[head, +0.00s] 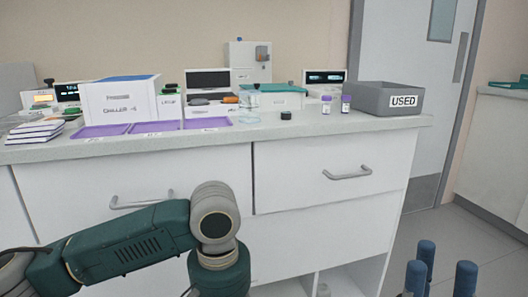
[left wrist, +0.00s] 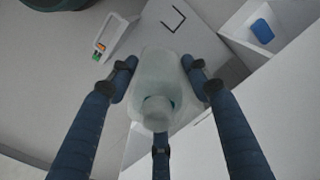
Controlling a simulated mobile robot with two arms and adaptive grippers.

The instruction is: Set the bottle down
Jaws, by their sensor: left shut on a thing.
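A pale, translucent bottle (left wrist: 157,75) with a rounded whitish cap or neck end (left wrist: 158,113) fills the middle of the left wrist view. My left gripper (left wrist: 159,90) is shut on it, with dark blue fingers on both sides and a third one below. In the head view my left arm reaches in from the left, low in front of the cabinet; its gripper and the bottle are out of that picture. My right gripper (head: 437,270) shows at the bottom right, its blue fingertips pointing up, spread apart with nothing between them.
A grey counter (head: 330,128) over white drawers carries purple trays (head: 153,127), a white chiller box (head: 118,103), a grey USED bin (head: 386,99), small purple-capped vials (head: 326,105) and a black cap-like piece (head: 286,115).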

